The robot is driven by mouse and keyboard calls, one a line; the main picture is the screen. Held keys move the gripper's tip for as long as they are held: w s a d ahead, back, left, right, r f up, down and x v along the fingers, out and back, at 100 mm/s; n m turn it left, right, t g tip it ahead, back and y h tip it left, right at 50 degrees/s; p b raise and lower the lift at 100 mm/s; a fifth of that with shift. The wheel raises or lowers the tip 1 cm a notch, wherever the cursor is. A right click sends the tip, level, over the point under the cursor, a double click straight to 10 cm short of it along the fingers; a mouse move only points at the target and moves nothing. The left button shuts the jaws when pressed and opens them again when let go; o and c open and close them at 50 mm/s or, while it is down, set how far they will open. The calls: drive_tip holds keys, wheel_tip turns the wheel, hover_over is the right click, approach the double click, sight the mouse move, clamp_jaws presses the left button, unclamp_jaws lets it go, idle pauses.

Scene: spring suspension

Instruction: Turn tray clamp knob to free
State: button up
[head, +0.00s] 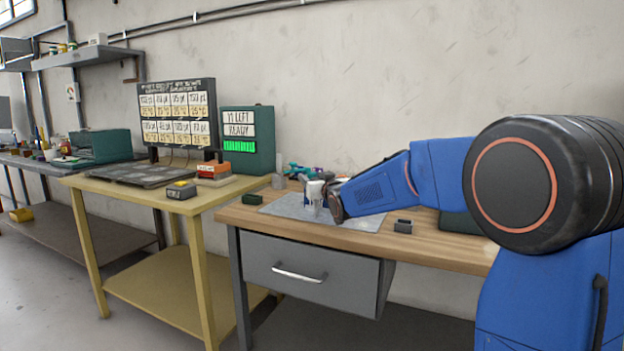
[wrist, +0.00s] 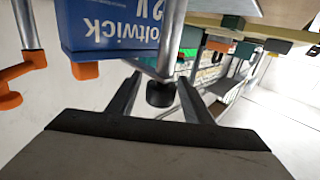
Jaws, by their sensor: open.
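A black knob (wrist: 161,93) on a metal rod shows in the wrist view, below a blue box (wrist: 115,25) lettered "oltwick" and "2 V". It looks like the tray clamp knob, but no label on it is readable. My gripper (wrist: 159,86) is open, with one finger to each side of the knob in the picture. I cannot tell whether either finger touches it. In the head view my gripper (head: 325,196) is low over the wooden bench, by a small white item; the knob cannot be made out there.
Orange-ended metal parts (wrist: 22,75) are left of the blue box. A grey mat (head: 280,207) lies on the wooden bench (head: 440,254). A yellow table (head: 120,190) with a green "READY" unit (head: 262,150) stands left.

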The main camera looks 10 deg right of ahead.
drive_tip(key=shift+w+a, duration=0.1)
drive_tip(key=shift+w, duration=0.45)
clamp_jaws()
drive_tip(key=shift+a+n+g+y, duration=0.25)
drive_tip(key=shift+n+y, duration=0.55)
drive_tip(key=shift+y, duration=0.4)
drive_tip(key=shift+s+a+n+g+y, duration=0.25)
drive_tip(key=shift+a+n+g+y, duration=0.1)
drive_tip(key=shift+n+g+y, duration=1.05)
drive_tip(key=shift+s+a+n+g+y, duration=0.3)
drive_tip(key=shift+n+g+y, duration=0.65)
drive_tip(key=shift+y, duration=0.8)
drive_tip(key=shift+s+a+n+g+y, duration=0.2)
drive_tip(key=shift+a+n+g+y, duration=0.15)
drive_tip(key=shift+n+g+y, duration=0.9)
drive_tip(key=shift+y, duration=0.4)
drive_tip(key=shift+t, duration=0.25)
